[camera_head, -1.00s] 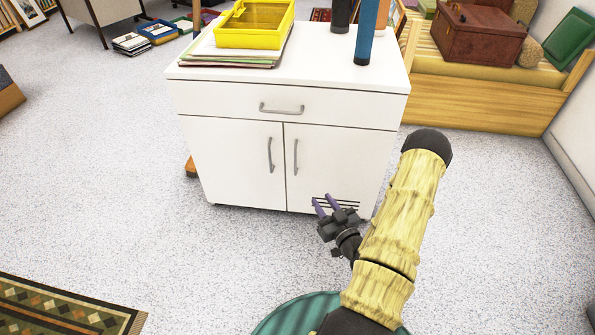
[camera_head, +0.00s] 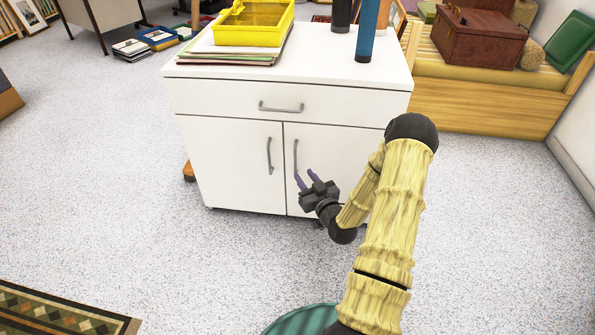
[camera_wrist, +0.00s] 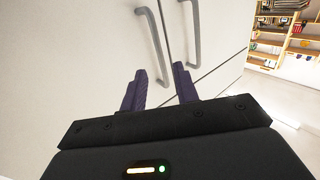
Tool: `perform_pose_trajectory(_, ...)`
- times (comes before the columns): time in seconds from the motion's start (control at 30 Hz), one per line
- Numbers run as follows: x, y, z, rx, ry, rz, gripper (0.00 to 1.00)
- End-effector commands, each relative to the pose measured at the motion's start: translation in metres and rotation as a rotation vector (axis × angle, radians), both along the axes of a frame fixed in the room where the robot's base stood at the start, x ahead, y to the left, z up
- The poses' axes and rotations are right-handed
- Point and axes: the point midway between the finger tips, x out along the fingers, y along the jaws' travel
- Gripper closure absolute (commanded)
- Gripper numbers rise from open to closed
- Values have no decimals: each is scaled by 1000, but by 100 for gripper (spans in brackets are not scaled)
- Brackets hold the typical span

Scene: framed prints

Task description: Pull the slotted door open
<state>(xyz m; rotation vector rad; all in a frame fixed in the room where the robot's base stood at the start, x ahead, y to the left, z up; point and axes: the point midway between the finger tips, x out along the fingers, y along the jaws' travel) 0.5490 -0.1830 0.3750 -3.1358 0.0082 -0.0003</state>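The white cabinet has two lower doors, both closed. The right door (camera_head: 345,148) has a vertical grey handle (camera_head: 296,158) near its inner edge. Its dark slots, visible earlier at the lower right, are now hidden behind my arm. My gripper (camera_head: 306,178) is open and empty, its two purple fingers apart, near the lower end of that handle in the head view. In the wrist view the fingers (camera_wrist: 160,82) point toward the cabinet front, with two handles ahead of them, one on the left (camera_wrist: 152,42) and one on the right (camera_wrist: 194,38). Contact cannot be made out.
The left door handle (camera_head: 269,155) is close by, and a drawer handle (camera_head: 281,107) is above. A yellow tray (camera_head: 253,24), papers and a blue cylinder (camera_head: 365,32) stand on the cabinet top.

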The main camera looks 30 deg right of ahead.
Motion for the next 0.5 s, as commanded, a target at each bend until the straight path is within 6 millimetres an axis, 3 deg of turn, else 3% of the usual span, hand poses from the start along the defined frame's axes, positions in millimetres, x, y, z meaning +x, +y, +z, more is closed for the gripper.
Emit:
perform_pose_trajectory(0.3,51,0,-2,-2,-2,1,70)
perform_pose_trajectory(0.5,60,0,0,0,0,0,70)
